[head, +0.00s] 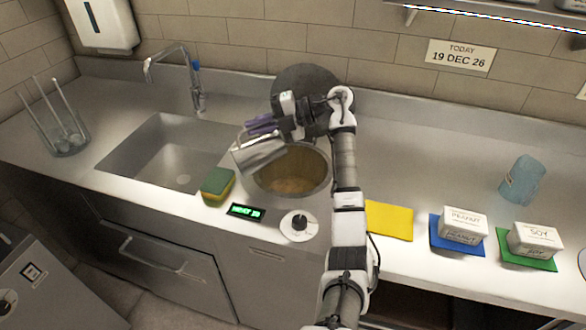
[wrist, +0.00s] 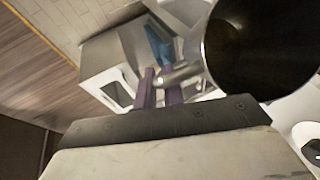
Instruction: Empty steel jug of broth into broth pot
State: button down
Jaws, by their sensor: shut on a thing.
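The steel jug (head: 258,152) is in the head view, held tilted by my gripper (head: 262,124) at the left rim of the broth pot. In the wrist view the jug (wrist: 207,62) shows its dark open mouth, and the purple fingers of my gripper (wrist: 160,88) are shut on its handle. Its inside is too dark to tell how much broth is in it. The broth pot (head: 322,176) is a round well sunk in the counter, with brown broth visible low inside. The jug covers part of the pot's left side.
The sink with its tap (head: 180,75) lies left of the pot. A round dark lid (head: 300,78) leans behind. Labelled tubs (head: 464,225) stand on coloured mats at right.

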jog(key=shift+w+d+f+y+b, duration=0.2)
jog(key=shift+d+f+b, duration=0.05)
jog(key=shift+d+f, duration=0.2)
jog(key=shift+w+d+f+y+b, duration=0.15)
jog(key=shift+d+f+y+b, duration=0.1)
jog(key=shift+d+f, duration=0.15)
jog(key=shift+w+d+r, duration=0.1)
jog(key=shift+d+r, duration=0.1)
jog(key=shift+r, duration=0.05)
jog(key=shift+w+d+r+m+y, duration=0.3)
jog(key=shift+d+m+y, duration=0.1)
jog(key=shift+d+y, duration=0.25)
jog(key=d+y, duration=0.1)
jog(key=w+d+m+y+b, duration=0.1)
jog(key=d, duration=0.1)
jog(key=w+d+y+b, duration=0.1)
jog(key=shift+d+r+m+y, duration=0.25)
jog(key=shift+r+m+y, duration=0.05)
jog(key=shift+m+y, duration=0.1)
dwell(0.8)
